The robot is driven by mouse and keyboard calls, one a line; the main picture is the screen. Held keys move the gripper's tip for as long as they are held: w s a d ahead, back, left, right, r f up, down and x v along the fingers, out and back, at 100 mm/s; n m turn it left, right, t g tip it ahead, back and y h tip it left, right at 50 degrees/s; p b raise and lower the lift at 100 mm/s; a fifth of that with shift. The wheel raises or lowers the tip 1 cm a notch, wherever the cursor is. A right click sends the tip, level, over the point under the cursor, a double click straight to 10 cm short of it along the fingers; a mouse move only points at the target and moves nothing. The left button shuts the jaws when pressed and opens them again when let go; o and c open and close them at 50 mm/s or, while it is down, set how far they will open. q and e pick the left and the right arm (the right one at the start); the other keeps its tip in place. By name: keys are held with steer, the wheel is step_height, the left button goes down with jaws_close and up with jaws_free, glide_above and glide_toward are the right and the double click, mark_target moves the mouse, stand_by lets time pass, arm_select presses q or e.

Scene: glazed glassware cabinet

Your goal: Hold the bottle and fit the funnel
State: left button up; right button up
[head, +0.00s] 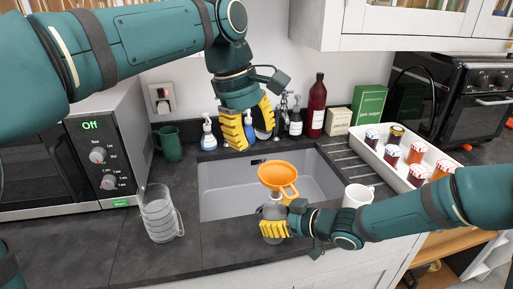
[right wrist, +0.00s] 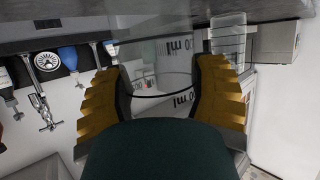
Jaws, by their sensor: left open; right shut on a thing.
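The orange funnel (head: 278,176) sits upright at the mouth of the clear bottle (head: 273,213), by the sink's front edge. Its handle points to the lower right. How deep its stem goes into the neck is hard to tell. My right gripper (head: 274,229) is shut around the bottle's lower body, and the printed glass (right wrist: 160,75) shows between its fingers in the right wrist view (right wrist: 165,95). My left gripper (head: 249,128) is open and empty, above and behind the funnel, apart from it.
A glass measuring jug (head: 160,215) stands left of the sink (head: 222,190), and a white mug (head: 357,196) to its right. Soap bottles (head: 208,133) and a dark red bottle (head: 316,108) line the back. A white tray (head: 405,185) of jars is at right.

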stand_by(0.4)
steer(key=o, duration=1.3)
